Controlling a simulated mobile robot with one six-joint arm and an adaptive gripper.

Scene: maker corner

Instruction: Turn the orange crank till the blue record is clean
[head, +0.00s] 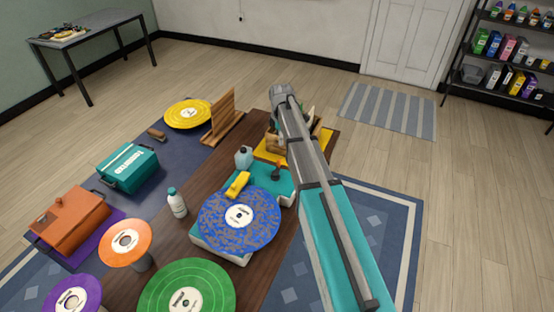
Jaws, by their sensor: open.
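The blue record (239,217) lies flat on a teal and white record-cleaning machine (272,178) on the dark wooden table. Brownish-grey dirt patches cover much of its blue surface around the white label. A yellow brush piece (237,185) reaches over the record's far edge. A small dark reddish-brown knob (277,172) stands on the machine's teal top; I cannot tell whether it belongs to the orange crank. No clearly orange crank shows. My arm crosses the picture from the lower right to above the table's far end. My gripper is not visible, probably hidden behind the arm.
A white bottle (177,203) and a pale blue jug (244,157) stand close to the machine. A green record (187,290) and an orange record (125,242) are nearer. A wooden rack (222,118) stands behind. Open floor (470,220) lies to the right.

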